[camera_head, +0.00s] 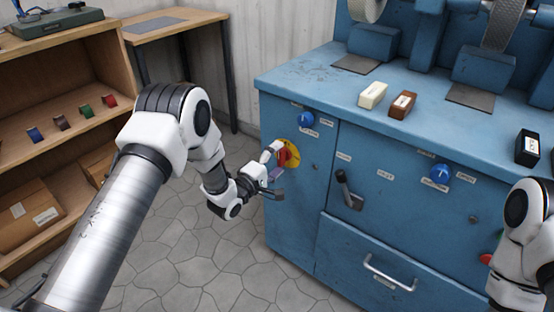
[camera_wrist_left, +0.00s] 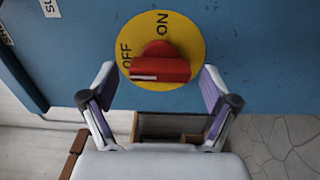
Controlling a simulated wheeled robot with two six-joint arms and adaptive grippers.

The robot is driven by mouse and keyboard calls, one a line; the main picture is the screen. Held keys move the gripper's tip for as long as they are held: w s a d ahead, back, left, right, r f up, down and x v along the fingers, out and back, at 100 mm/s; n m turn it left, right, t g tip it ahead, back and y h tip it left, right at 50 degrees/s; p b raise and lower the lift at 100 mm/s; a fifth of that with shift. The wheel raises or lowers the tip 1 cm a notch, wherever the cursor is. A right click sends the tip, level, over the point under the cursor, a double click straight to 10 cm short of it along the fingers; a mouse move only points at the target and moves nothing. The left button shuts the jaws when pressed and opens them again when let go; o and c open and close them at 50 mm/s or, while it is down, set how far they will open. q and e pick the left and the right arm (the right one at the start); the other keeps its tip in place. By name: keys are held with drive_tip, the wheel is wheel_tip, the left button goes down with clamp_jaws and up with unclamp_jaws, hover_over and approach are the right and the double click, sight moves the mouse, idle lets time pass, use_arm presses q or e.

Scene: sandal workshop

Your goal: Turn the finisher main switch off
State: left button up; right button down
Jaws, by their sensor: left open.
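In the left wrist view the red handle (camera_wrist_left: 165,69) lies roughly level across the plate. Its white mark is at the left, on the side of the OFF label; ON is at the top. My left gripper (camera_head: 273,172) is open in front of the switch. In the left wrist view its fingers (camera_wrist_left: 158,78) stand either side of the handle, apart from it. My right gripper is not in view; only my right arm shows.
The blue machine (camera_head: 300,220) also has blue knobs (camera_head: 440,174), a black lever (camera_head: 348,191) and a drawer handle (camera_head: 388,275). Cream (camera_head: 372,95) and brown (camera_head: 402,105) blocks lie on its top. A wooden shelf (camera_head: 60,85) stands at left. Stone floor lies between.

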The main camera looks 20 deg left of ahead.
use_arm(q)
drive_tip(key=v, duration=1.2)
